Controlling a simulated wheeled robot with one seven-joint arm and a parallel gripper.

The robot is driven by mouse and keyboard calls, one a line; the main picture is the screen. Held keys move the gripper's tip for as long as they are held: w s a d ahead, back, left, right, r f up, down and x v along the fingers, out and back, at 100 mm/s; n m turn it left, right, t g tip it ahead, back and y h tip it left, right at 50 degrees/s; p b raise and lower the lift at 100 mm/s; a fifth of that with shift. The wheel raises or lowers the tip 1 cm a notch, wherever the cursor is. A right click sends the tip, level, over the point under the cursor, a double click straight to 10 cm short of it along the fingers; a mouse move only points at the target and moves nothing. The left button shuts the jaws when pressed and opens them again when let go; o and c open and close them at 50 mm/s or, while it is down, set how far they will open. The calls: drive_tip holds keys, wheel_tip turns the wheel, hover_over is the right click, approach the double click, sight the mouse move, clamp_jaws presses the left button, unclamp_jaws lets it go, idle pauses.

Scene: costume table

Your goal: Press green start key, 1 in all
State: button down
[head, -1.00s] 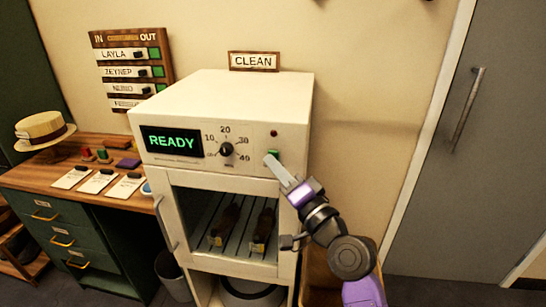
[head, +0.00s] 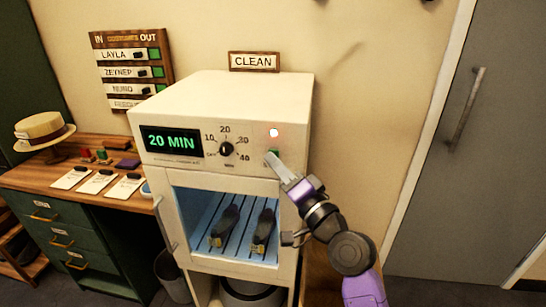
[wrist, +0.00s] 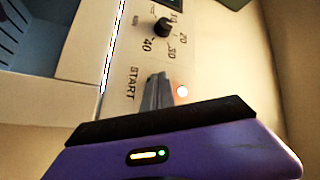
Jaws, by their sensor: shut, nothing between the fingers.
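The white cabinet (head: 215,95) stands against the wall with its display (head: 171,140) reading "20 MIN" in green. The green start key (head: 272,155) is on the right of its panel, mostly hidden behind my fingertips. My gripper (head: 274,160) is shut and empty, its tips at the key; touching or just apart I cannot tell. In the wrist view the shut fingers (wrist: 157,92) lie beside the START label (wrist: 132,84) and the key is hidden. The indicator lamp (head: 274,132) above the key is lit; it also shows in the wrist view (wrist: 181,91).
The dial (head: 226,149) sits left of the key. Behind the cabinet's closed glass door, two dark shoe-like items (head: 224,226) lie on a lit rack. A wooden desk (head: 50,172) with a straw hat (head: 44,130) and cards stands left. A grey door (head: 450,200) is at right.

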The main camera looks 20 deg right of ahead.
drive_tip(key=shift+s, duration=0.1)
drive_tip(key=shift+s+a+p, duration=0.35)
drive_tip(key=shift+s+a, duration=0.1)
drive_tip(key=shift+s, duration=0.25)
drive_tip(key=s, duration=0.1)
drive_tip(key=s+a+p, duration=0.1)
drive_tip(key=s, duration=0.1)
drive_tip(key=s+a+p, duration=0.1)
drive_tip(key=shift+s+a, duration=0.15)
drive_tip(key=shift+a, duration=0.1)
idle(0.4)
idle(0.6)
